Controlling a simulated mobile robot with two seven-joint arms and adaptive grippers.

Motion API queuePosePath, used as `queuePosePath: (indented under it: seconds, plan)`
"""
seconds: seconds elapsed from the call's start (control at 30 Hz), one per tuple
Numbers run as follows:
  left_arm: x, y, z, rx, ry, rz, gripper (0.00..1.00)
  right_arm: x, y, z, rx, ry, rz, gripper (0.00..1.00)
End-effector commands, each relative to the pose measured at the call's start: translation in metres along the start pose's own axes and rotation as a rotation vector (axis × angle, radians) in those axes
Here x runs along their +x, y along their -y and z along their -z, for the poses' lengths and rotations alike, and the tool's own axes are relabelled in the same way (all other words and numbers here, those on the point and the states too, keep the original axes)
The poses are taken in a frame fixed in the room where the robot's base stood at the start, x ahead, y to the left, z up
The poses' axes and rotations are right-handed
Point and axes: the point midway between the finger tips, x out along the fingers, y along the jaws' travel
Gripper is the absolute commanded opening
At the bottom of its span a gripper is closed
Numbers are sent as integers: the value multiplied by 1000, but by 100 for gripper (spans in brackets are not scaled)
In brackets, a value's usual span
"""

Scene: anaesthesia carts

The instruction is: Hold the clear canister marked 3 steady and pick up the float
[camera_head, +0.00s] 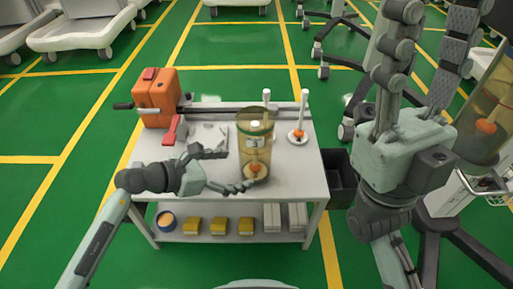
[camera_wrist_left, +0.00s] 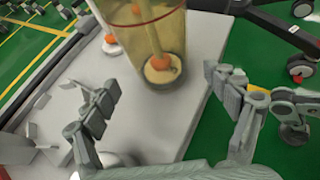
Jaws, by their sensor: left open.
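A clear canister (camera_head: 254,148) with yellowish contents stands upright on the white table; I cannot read its marking. Inside it, an orange float (camera_head: 255,168) sits low on a pale rod. The canister (camera_wrist_left: 150,30) and float (camera_wrist_left: 160,62) also show in the left wrist view. My left gripper (camera_head: 237,169) is open at the canister's left front side, fingers spread. In the left wrist view the canister stands beyond the fingertips (camera_wrist_left: 165,100), with nothing gripped. My right gripper (camera_head: 428,20) points up at the right, close to the head camera, fingers apart and empty.
An orange device (camera_head: 155,97) with a black rod stands at the table's back left. A white rod (camera_head: 303,112) with an orange ball on a white base stands right of the canister. A dark bin (camera_head: 340,177) is beside the table. Another clear canister (camera_head: 487,100) shows at the right edge.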

Motion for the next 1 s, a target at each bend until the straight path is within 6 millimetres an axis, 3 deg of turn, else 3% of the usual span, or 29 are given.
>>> queuePosePath:
  seconds: [0.1,0.4,0.87,1.0]
  plan:
    - [21,1,2,-1,2,3,86,2,2,1,-8,-32,35,40]
    - [53,1,0,-1,1,2,86,6,2,0,-11,-41,48,40]
    - [61,1,-1,-1,0,2,86,6,2,0,-13,-43,51,40]
    - [61,1,0,-1,0,2,69,6,2,0,-13,-43,51,40]
